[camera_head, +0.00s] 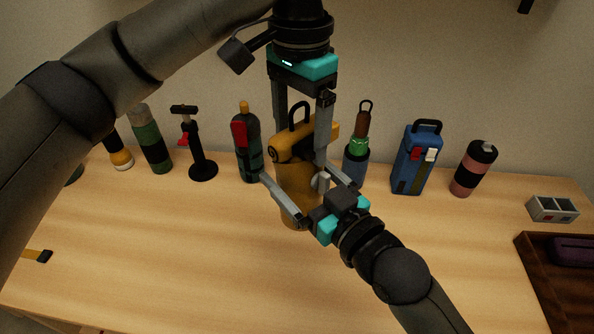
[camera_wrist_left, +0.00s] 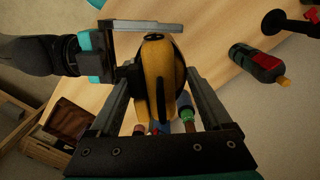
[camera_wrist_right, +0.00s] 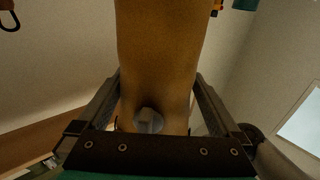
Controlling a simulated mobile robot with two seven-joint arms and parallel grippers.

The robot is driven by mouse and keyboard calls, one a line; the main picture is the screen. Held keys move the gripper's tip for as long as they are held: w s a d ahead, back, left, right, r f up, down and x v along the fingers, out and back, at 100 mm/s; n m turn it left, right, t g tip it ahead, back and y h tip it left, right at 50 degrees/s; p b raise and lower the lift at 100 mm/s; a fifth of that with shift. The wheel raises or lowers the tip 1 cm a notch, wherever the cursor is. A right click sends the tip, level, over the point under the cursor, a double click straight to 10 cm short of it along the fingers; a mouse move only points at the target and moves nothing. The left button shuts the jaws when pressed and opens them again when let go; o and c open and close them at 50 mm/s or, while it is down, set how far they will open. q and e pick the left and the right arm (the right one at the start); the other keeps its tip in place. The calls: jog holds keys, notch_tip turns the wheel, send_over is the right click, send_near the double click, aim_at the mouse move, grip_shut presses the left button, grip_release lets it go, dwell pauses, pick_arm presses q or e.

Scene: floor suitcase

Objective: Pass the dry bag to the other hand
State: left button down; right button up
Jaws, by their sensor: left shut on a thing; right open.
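The dry bag (camera_head: 294,180) is yellow-orange with a black handle loop on top and hangs upright above the table. My left gripper (camera_head: 302,140) comes from above and is shut on its upper part; the left wrist view shows the bag's top (camera_wrist_left: 158,75) between the fingers. My right gripper (camera_head: 308,192) comes from the lower right, open, with its fingers on either side of the bag's lower body. The right wrist view shows the bag (camera_wrist_right: 160,60) between the open fingers, with a pale round knob (camera_wrist_right: 148,121) on its near side. I cannot tell whether the right fingers touch it.
On the wooden table (camera_head: 150,240), a dark green bottle (camera_head: 247,150) stands behind to the left and a blue bottle (camera_head: 355,165) behind to the right. A blue pack (camera_head: 415,162) and pink flask (camera_head: 475,168) stand further right. The front left of the table is mostly clear.

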pick_arm(q)
jog(key=shift+d+r, duration=0.1)
pick_arm(e)
jog(key=shift+s+a+r, duration=0.1)
jog(key=c, duration=1.4)
pick_arm(q)
jog(key=shift+c, duration=0.7)
grip_release()
pick_arm(e)
jog(key=shift+c, duration=0.3)
pick_arm(q)
jog(key=shift+o, duration=0.7)
